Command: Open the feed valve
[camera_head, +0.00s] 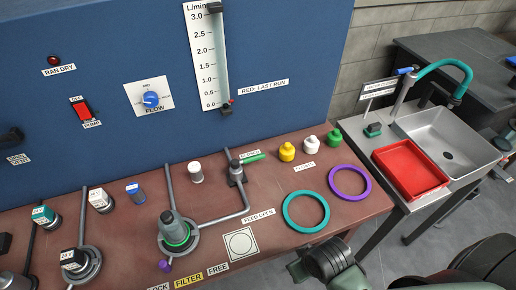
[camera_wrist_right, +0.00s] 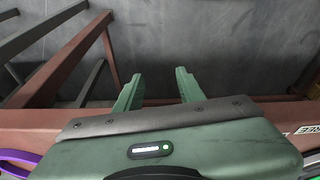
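The feed valve (camera_head: 236,172) is a grey fitting on the pipe on the brown bench. Its green lever (camera_head: 253,157) points right, beside the label "CLOSED" (camera_head: 250,152). The label "FEED OPEN" (camera_head: 259,216) lies nearer the bench's front. My right gripper (camera_head: 296,269) is at the front edge of the bench, well short of the valve and apart from it. In the right wrist view its two green fingers (camera_wrist_right: 158,88) are spread with nothing between them. My left gripper is not in view.
Teal (camera_head: 306,212) and purple (camera_head: 349,182) rings lie right of the valve, with yellow (camera_head: 287,151), white (camera_head: 311,143) and green (camera_head: 334,137) caps behind. A filter housing (camera_head: 174,230) stands left. The blue panel (camera_head: 130,100) rises behind. A red tray (camera_head: 410,168) sits by the sink.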

